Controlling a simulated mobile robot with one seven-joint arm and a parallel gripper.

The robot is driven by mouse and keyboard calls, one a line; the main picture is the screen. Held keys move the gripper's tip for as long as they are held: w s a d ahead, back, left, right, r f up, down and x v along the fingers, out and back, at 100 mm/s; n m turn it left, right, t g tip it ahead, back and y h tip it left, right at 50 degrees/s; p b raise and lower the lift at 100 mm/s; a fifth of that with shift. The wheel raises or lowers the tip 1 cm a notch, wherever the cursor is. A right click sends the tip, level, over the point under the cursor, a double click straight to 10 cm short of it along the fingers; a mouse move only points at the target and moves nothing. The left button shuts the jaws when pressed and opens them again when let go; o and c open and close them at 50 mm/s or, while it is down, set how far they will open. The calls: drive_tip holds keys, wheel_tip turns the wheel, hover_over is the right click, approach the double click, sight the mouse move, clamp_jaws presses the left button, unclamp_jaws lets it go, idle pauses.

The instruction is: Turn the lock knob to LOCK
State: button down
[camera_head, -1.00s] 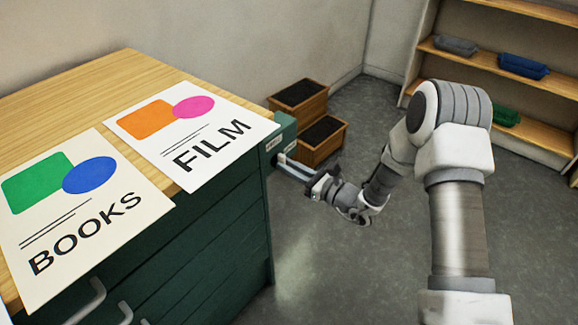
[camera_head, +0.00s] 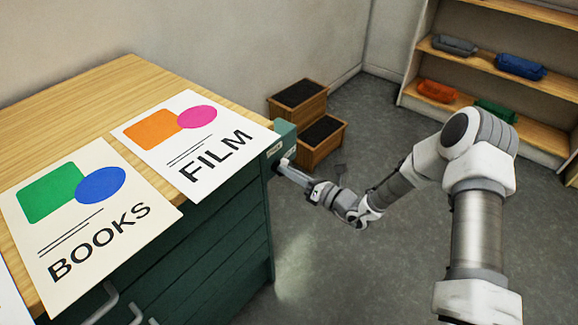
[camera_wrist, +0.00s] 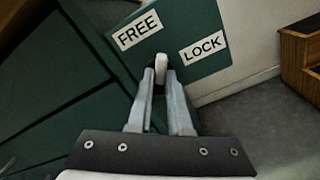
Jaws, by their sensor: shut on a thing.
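My gripper (camera_wrist: 161,76) is shut on the knob, one finger on each side. Its lower part and base are partly hidden by the fingers. In the head view my gripper (camera_head: 284,167) reaches the green cabinet (camera_head: 225,235) from the right, and the knob is too small to make out.
FILM (camera_head: 195,145) and BOOKS (camera_head: 95,225) sheets lie on the wooden cabinet top (camera_head: 120,85). Wooden steps (camera_head: 318,145) with dark treads stand behind the cabinet. A shelf (camera_head: 515,90) with several coloured bins is at the back right. Floor right of the cabinet is clear.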

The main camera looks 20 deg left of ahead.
drive_tip(key=m+p, duration=0.5)
drive_tip(key=m, duration=0.6)
drive_tip(key=shift+f, duration=0.2)
idle(0.5)
drive_tip(key=c, duration=0.8)
unclamp_jaws()
drive_tip(key=shift+c, duration=0.2)
drive_tip(key=shift+d, duration=0.1)
drive_tip(key=p+v, duration=0.2)
drive_tip(key=v, duration=1.5)
drive_tip(key=shift+s+d, duration=0.1)
drive_tip(key=shift+s, duration=0.05)
